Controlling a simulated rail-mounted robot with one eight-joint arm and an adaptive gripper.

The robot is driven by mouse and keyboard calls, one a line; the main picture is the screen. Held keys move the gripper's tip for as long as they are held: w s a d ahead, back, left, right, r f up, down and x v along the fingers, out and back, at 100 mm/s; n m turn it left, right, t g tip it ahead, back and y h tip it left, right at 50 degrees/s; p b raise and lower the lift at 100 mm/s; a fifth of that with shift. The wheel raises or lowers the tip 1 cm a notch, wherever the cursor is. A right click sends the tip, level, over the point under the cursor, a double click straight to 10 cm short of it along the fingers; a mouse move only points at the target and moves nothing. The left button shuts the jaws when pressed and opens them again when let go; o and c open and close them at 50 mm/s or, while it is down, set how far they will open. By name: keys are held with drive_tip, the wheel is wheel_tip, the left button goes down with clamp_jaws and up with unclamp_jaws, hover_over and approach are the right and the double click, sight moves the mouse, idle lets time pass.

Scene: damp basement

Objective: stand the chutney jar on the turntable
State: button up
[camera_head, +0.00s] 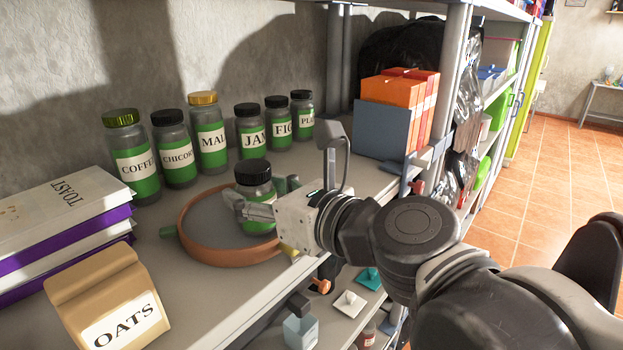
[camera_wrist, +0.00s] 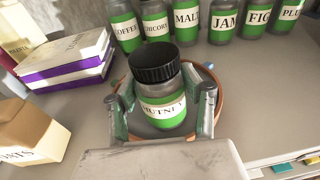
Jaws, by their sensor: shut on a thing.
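The chutney jar (camera_wrist: 160,88) has a black lid and a green label with part of the word "CHUTNEY" showing in the wrist view. It also shows in the head view (camera_head: 255,185), partly hidden by my gripper. My gripper (camera_wrist: 162,108) is shut on the jar, one finger on each side; in the head view it (camera_head: 258,208) reaches in from the right. The jar looks upright, within the outline of the round turntable with a terracotta rim (camera_head: 205,250). Its base is partly hidden, so I cannot tell whether it touches the turntable.
Several labelled jars stand along the wall, including coffee (camera_head: 135,165) and jam (camera_head: 250,135). Toast boxes (camera_head: 60,225) and an oats bag (camera_head: 110,300) are at left. Orange boxes (camera_head: 395,100) and a blue-grey box (camera_head: 382,130) stand at right. The shelf's front edge is close to the turntable.

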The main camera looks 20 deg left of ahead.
drive_tip(key=shift+f, duration=0.1)
drive_tip(key=o, duration=2)
drive_tip(key=shift+o, duration=0.2)
drive_tip(key=shift+d, duration=0.1)
drive_tip(key=f+p+v, duration=0.1)
drive_tip(key=p+v, duration=0.3)
drive_tip(key=v, duration=0.5)
drive_tip(key=shift+d+p, duration=0.35)
drive_tip(key=shift+d, duration=0.2)
drive_tip(key=shift+w+f, duration=0.15)
drive_tip(key=shift+f, duration=0.05)
drive_tip(key=w+d+f+n+t+h+b, duration=0.1)
drive_tip(key=w+d+f+n+h+b, duration=0.1)
drive_tip(key=d+f+n+h+b, duration=0.45)
drive_tip(key=w+d+f+n+h+b, duration=0.1)
drive_tip(key=w+d+f+n+b, duration=0.2)
drive_tip(key=d+f+n, duration=0.65)
drive_tip(key=d+f+n+h+b, duration=0.3)
drive_tip(key=d+f+h, duration=0.1)
drive_tip(key=d+f, duration=0.3)
drive_tip(key=s+d+f+n+h+b, duration=0.1)
drive_tip(key=d+f+n+h+b, duration=0.2)
drive_tip(key=d+f, duration=0.4)
drive_tip(key=d, duration=0.4)
drive_tip(key=shift+d+h+b, duration=0.3)
drive_tip(key=shift+h+b, duration=0.05)
drive_tip(key=shift+b, duration=0.05)
